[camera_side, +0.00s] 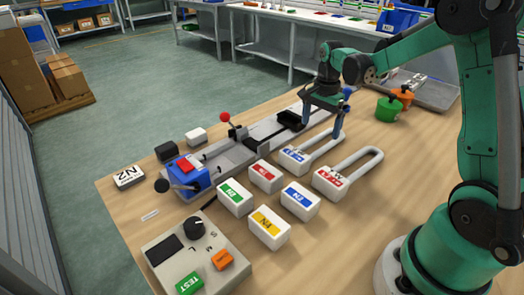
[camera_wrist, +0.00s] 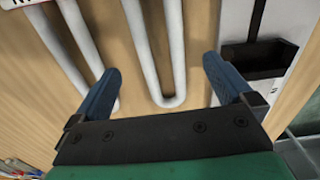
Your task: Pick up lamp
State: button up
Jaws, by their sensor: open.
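Two U-shaped lamps with white tubes and boxy bases lie on the wooden table in the side view. One lamp has a blue label (camera_side: 296,158); the other has a red label (camera_side: 330,181), with its loop (camera_side: 373,155) pointing right. My gripper (camera_side: 322,122) points down at the loop end of the blue-label lamp. In the wrist view, its blue fingers (camera_wrist: 162,68) are open, one on each side of a white loop (camera_wrist: 167,100). The loop appears untouched. The left finger partly covers the other tube. The contact height is hard to judge.
A grey rail fixture (camera_side: 235,155) with a black tray (camera_side: 291,120) runs beside the lamps. Several labelled white blocks (camera_side: 270,228) stand in front.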

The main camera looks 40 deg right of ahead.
aim_at(318, 141)
jog(key=shift+f, duration=2.8)
jog(key=c, duration=1.3)
